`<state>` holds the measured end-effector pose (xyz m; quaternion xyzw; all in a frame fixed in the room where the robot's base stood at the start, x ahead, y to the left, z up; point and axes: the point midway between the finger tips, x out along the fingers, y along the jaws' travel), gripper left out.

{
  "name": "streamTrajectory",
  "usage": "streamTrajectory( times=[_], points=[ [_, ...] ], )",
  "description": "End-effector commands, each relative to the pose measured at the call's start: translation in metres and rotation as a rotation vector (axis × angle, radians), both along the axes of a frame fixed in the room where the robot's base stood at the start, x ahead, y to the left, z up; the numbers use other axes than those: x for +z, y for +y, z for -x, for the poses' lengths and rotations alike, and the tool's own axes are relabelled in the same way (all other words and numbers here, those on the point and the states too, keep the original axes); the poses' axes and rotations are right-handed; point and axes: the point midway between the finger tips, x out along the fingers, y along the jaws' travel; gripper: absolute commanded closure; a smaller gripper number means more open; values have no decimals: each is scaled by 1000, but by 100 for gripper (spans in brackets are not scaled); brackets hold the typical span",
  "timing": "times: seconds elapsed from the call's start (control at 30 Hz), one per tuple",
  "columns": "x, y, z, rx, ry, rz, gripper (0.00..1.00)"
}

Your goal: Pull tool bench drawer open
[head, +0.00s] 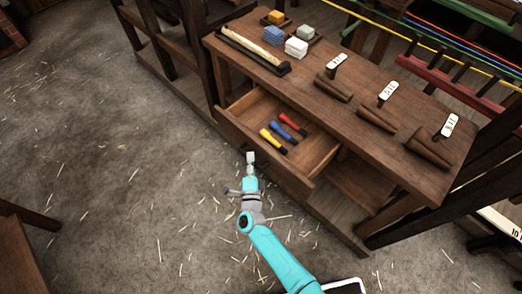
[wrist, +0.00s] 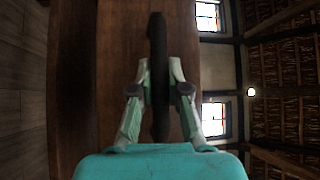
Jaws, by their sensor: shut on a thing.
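The wooden tool bench (head: 345,130) stands at the upper right in the head view. Its drawer (head: 315,152) is pulled out from under the top, with its inside showing. My gripper (head: 250,160) is at the middle of the drawer front. In the wrist view, my gripper (wrist: 159,85) has its two fingers closed around a dark bar handle (wrist: 158,45), in front of the brown drawer front (wrist: 118,65). Red (head: 292,124), blue (head: 283,133) and yellow (head: 272,141) handled tools lie in the drawer.
On the bench top are a long tray (head: 252,50), several coloured blocks (head: 296,47) and three wooden cones (head: 376,118) with tags. A dark post stands at the bench's left end. The straw-strewn floor (head: 120,170) is open to the left. Dark wooden furniture (head: 22,250) is at lower left.

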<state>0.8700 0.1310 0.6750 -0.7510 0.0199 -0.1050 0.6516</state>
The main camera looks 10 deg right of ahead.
Motion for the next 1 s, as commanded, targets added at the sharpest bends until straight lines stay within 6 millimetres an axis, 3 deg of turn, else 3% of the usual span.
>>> streamTrajectory(
  times=[0.2, 0.67, 0.7, 0.8, 1.0],
  points=[
    [-1, 18, 13, 2, 2, 1, 100],
    [-1, 23, 16, 1, 2, 1, 100],
    [-1, 23, 16, 1, 2, 1, 82],
    [-1, 23, 16, 1, 2, 1, 59],
    [0, 23, 16, 0, 1, 0, 59]
  ],
)
